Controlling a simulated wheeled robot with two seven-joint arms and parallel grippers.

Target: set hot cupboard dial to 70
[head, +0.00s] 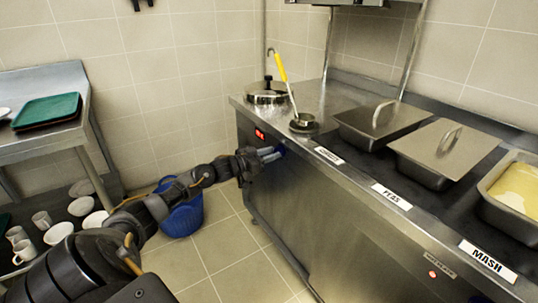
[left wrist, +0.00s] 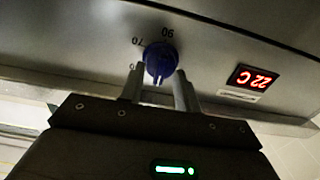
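The hot cupboard (head: 330,215) is a long steel counter unit. Its blue dial (left wrist: 160,58) sits on the front panel, with the marks 70 and apparently 90 beside it, in the left wrist view. Only a little blue of the dial (head: 282,148) shows in the head view. My left gripper (left wrist: 159,74) has its two fingers apart, one on each side of the dial; I cannot tell whether they touch it. In the head view the left gripper (head: 271,154) reaches the panel's left end. The red display (left wrist: 252,77) appears upside down and reads 22 C. My right gripper is not in view.
A ladle with a yellow handle (head: 281,67) and a lidded pot (head: 267,93) stand on the counter's left end. Lidded pans and a mash pan (head: 515,190) sit farther right. A blue bin (head: 182,212) stands on the floor behind my left arm. A steel rack (head: 60,135) is at left.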

